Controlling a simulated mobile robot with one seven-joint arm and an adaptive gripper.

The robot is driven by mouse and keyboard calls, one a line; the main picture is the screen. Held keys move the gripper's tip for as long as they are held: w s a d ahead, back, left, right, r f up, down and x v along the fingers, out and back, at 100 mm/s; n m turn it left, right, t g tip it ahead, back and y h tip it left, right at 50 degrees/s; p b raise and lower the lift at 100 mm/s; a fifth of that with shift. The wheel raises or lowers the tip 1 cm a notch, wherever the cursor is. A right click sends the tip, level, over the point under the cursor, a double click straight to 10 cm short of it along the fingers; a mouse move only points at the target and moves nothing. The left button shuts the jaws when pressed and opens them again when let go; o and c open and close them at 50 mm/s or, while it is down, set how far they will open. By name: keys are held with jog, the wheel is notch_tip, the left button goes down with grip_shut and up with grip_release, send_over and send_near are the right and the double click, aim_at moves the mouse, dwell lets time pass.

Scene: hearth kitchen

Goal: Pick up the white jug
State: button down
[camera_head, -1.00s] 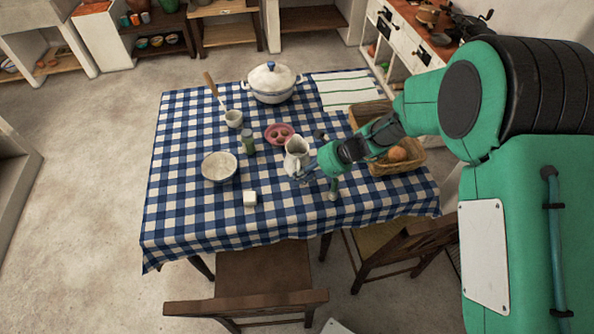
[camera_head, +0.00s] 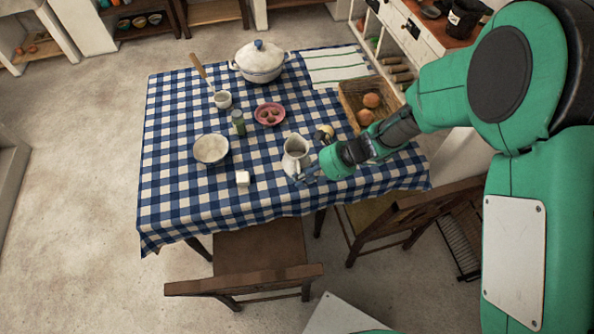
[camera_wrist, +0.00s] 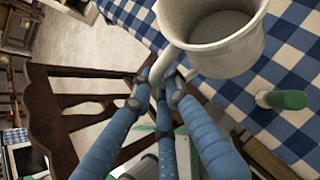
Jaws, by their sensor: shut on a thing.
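The white jug (camera_head: 295,158) is upright near the right part of the checked table in the head view. My gripper (camera_head: 306,177) is at its near right side. In the wrist view the jug (camera_wrist: 226,42) fills the top, with its open mouth and pale inside showing. My gripper's blue fingers (camera_wrist: 160,88) are shut on the jug's handle (camera_wrist: 163,66). The jug's base is hidden in the wrist view, and I cannot tell for sure how far it stands above the cloth.
The table (camera_head: 170,205) also holds a white bowl (camera_head: 211,149), a green jar (camera_head: 238,122), a pink plate (camera_head: 269,114), a lidded pot (camera_head: 259,62), a small white block (camera_head: 242,179) and a basket (camera_head: 352,100). Wooden chairs (camera_head: 258,245) stand at the near and right sides.

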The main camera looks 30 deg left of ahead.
jog(key=shift+s+d+r, duration=0.25)
jog(key=shift+s+d, duration=0.55)
jog(key=shift+d, duration=0.25)
